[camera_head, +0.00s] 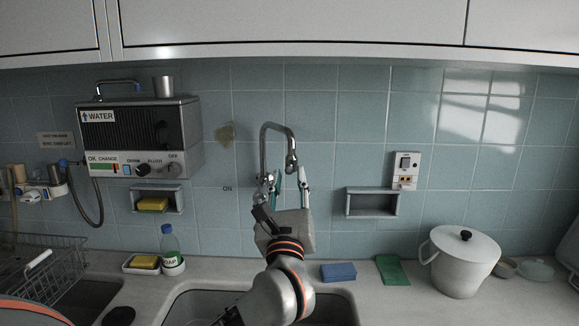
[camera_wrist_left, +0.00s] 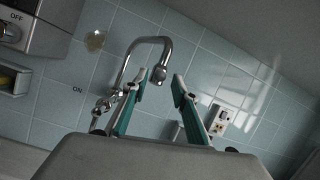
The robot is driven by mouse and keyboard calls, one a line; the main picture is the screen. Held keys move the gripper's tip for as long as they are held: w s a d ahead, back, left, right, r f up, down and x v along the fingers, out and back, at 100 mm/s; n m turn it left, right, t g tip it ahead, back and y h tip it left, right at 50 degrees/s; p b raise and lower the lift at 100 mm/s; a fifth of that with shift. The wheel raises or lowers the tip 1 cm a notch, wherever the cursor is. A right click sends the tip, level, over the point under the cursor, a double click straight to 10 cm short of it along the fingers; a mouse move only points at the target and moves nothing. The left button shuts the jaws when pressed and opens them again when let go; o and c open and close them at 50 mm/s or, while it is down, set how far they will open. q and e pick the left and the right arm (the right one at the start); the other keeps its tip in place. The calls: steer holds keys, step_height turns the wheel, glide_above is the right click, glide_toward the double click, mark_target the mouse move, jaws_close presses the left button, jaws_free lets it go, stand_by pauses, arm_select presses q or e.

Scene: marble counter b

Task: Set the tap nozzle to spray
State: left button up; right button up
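The chrome tap (camera_head: 264,150) rises behind the sink in an arch, and its nozzle (camera_head: 291,163) hangs at the end of the spout. The nozzle also shows in the left wrist view (camera_wrist_left: 158,76). My left gripper (camera_head: 289,178) is open and points up toward the nozzle. The nozzle's setting is too small to read. My right gripper is not in view.
The sink (camera_head: 335,308) lies below the arm. A water heater (camera_head: 140,140) hangs at left. A soap bottle (camera_head: 171,246) stands left of the sink; a blue sponge (camera_head: 338,271), green cloth (camera_head: 391,270) and white pot (camera_head: 462,263) lie to the right. A wall niche (camera_head: 372,205) is right of the tap.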

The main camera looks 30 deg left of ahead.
mark_target(290, 166)
arm_select(q)
steer(key=shift+x, duration=2.1)
jaws_close()
